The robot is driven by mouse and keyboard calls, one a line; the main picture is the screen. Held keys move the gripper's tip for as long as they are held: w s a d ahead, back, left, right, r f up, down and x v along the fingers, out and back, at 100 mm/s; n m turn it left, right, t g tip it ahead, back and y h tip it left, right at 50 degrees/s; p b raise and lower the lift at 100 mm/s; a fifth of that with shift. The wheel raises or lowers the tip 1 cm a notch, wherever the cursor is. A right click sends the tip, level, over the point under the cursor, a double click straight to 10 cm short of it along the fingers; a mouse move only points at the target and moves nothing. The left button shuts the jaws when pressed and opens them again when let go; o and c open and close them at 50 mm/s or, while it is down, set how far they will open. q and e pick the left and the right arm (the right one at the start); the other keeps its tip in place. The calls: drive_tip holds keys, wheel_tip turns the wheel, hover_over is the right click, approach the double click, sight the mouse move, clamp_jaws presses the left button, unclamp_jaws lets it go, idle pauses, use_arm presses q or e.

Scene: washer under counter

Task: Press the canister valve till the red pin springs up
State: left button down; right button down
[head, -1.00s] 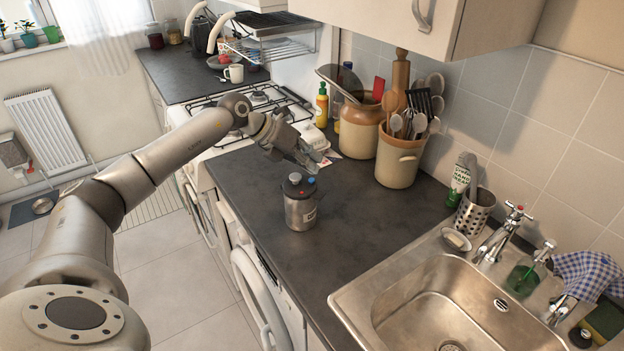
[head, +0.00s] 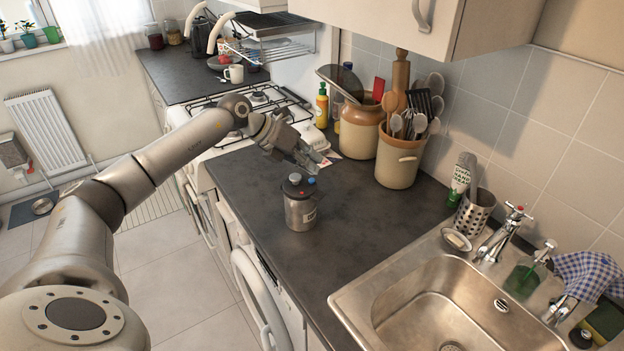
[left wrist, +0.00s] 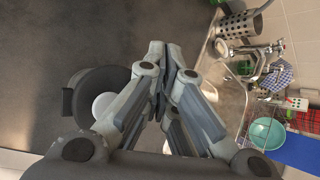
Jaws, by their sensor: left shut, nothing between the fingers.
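The canister (head: 300,209) is a small silver metal can with a dark lid and a pale label. It stands upright on the dark counter. A blue button (head: 311,181) and a small red spot show on its lid; how far the red part stands up is too small to tell. In the left wrist view the dark lid (left wrist: 92,86) with a pale round knob (left wrist: 104,106) is partly hidden behind the fingers. My left gripper (head: 318,164) is shut and empty, above and just behind the canister, apart from it. Its closed fingertips (left wrist: 173,62) show in the wrist view. My right gripper is out of view.
The dark counter (head: 350,240) is clear around the canister. The steel sink (head: 345,302) lies at the right front. A utensil crock (head: 398,165) and a larger jar (head: 360,132) stand behind, near the wall. The gas hob (head: 255,101) is at the back left.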

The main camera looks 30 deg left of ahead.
use_arm(q)
drive_tip(key=shift+f, duration=0.4)
drive_tip(key=shift+f+b, duration=0.5)
drive_tip(key=shift+f, duration=0.05)
idle(0.5)
drive_tip(key=shift+r, duration=0.1)
drive_tip(key=shift+r+p, duration=0.75)
drive_tip(key=shift+r, duration=0.15)
drive_tip(key=shift+r, duration=0.1)
wheel_tip(320, 180, up, 6)
drive_tip(key=p, duration=0.4)
idle(0.7)
